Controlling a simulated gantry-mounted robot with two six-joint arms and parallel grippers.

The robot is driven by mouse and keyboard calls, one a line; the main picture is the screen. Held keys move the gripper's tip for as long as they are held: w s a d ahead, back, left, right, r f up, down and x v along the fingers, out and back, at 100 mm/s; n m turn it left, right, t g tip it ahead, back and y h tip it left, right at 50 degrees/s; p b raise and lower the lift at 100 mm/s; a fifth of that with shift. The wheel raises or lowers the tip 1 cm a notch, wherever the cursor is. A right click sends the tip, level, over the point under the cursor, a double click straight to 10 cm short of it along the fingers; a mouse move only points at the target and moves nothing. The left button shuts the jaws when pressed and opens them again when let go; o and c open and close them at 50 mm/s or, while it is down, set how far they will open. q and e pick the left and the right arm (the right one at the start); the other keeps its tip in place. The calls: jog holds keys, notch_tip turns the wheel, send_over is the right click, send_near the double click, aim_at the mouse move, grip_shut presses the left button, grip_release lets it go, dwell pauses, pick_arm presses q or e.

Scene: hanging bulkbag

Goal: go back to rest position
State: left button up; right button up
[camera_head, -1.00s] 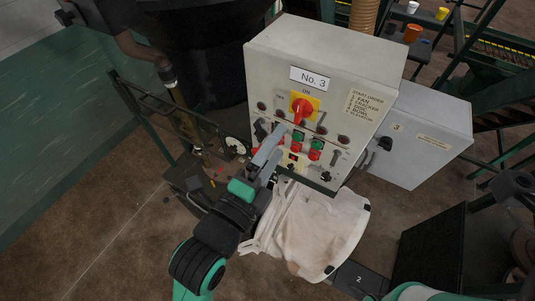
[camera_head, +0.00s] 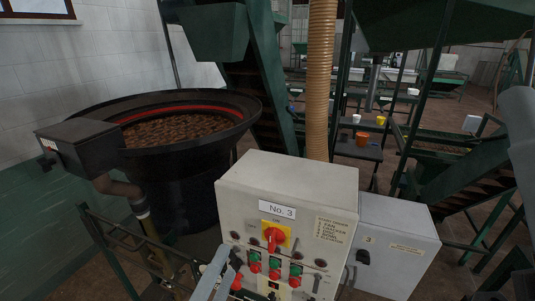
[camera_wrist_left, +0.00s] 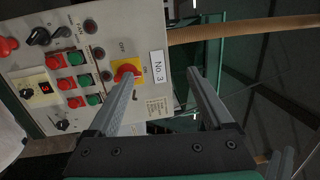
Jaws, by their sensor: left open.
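My left gripper (camera_head: 222,270) is low in the head view, in front of the left lower part of the grey control panel marked No. 3 (camera_head: 297,182). In the left wrist view its two grey fingers (camera_wrist_left: 158,74) stand wide apart with nothing between them. The red rotary switch on its yellow plate (camera_head: 274,237) shows in the head view. In the left wrist view the switch (camera_wrist_left: 125,70) lies by one fingertip; I cannot tell whether they touch. The panel's lower part is cut off in the head view.
A smaller grey box marked 3 (camera_head: 400,238) adjoins the panel on the right. A large black bowl (camera_head: 190,190) with brown contents stands behind at left. A dark railing (camera_head: 120,250) is at lower left. A tan hose (camera_head: 320,80) rises behind the panel.

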pick_arm(q)
jog(key=s+a+r+n+t+y, duration=0.1)
jog(key=s+a+r+n+t, duration=0.1)
jog(key=r+n, duration=0.5)
jog(key=s+a+r+n+t+y, duration=0.1)
jog(key=s+a+r+n+t, duration=0.2)
jog(key=r+n, duration=0.4)
jog(key=s+a+r+n+t+y, duration=0.1)
jog(key=s+a+r+n+t, duration=0.2)
jog(key=r, duration=1.1)
jog(key=a+n, duration=0.2)
jog(key=n, duration=0.1)
jog(key=shift+s+a+n+t, duration=0.15)
jog(key=shift+n+t, duration=0.25)
jog(key=shift+c, duration=0.3)
